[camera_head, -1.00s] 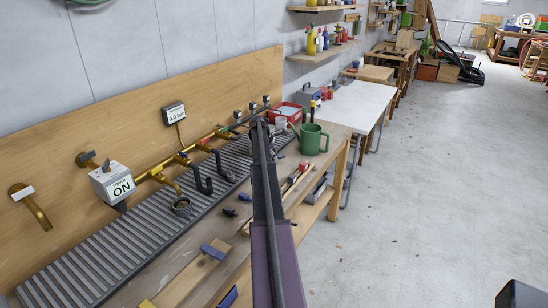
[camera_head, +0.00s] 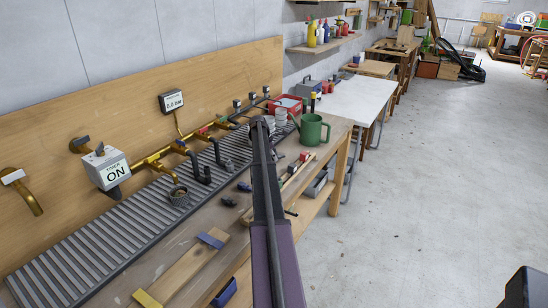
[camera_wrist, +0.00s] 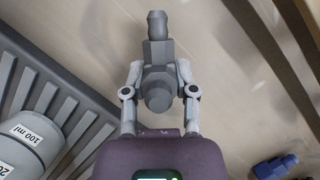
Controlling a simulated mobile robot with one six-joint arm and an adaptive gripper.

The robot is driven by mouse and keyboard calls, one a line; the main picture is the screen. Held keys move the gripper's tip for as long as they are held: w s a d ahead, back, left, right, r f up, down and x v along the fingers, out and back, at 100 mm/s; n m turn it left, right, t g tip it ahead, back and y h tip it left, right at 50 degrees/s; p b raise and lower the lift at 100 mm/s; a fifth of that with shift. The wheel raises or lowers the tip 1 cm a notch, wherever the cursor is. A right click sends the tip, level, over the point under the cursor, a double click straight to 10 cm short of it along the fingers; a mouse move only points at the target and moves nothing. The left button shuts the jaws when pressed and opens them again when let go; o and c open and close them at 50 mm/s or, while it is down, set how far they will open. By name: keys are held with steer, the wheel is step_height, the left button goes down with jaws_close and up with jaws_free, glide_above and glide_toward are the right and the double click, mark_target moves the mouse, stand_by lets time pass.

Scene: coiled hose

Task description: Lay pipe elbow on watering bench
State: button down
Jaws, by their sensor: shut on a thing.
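The watering bench has a bare wooden top (camera_head: 165,250) beside a grey slatted tray; its surface also shows below my gripper in the wrist view (camera_wrist: 222,105). In the wrist view my gripper (camera_wrist: 158,82) is shut on the grey pipe elbow (camera_wrist: 158,52). One end of the elbow points up the picture and its rounder end lies between the fingers. The bench surface is behind it; I cannot tell how large the gap is. In the head view my arm hides the gripper and the elbow.
A green watering can (camera_head: 312,130) and a red bin (camera_head: 290,103) stand at the bench's far end. A brass manifold (camera_head: 150,162) with a timer box (camera_head: 106,170) runs along the back. Grey measuring cups (camera_wrist: 28,142) are at lower left in the wrist view, a blue piece (camera_wrist: 275,166) at lower right.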

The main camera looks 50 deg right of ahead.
steer(key=shift+f+b, duration=0.55)
stand_by(0.5)
steer(key=shift+c, duration=1.6)
jaws_free()
steer(key=shift+r, duration=0.15)
step_height(320, 180, up, 8)
steer(key=p, duration=0.8)
steer(key=shift+a+r+p, duration=0.15)
steer(key=shift+p, duration=0.15)
steer(key=w+a+r+m+t+y, duration=0.2)
steer(key=a+t, duration=0.2)
steer(key=a, duration=0.4)
steer(key=w+a+r+m+t+y+p, duration=0.1)
steer(key=w+a+r+m+t+y, duration=0.1)
steer(key=a, duration=0.7)
steer(key=w+a+r+m+t+y, duration=0.2)
steer(key=w+a+t, duration=0.2)
steer(key=a+t, duration=0.2)
steer(key=shift+a+r+m, duration=0.2)
steer(key=shift+a+m, duration=0.1)
steer(key=shift+a, duration=1)
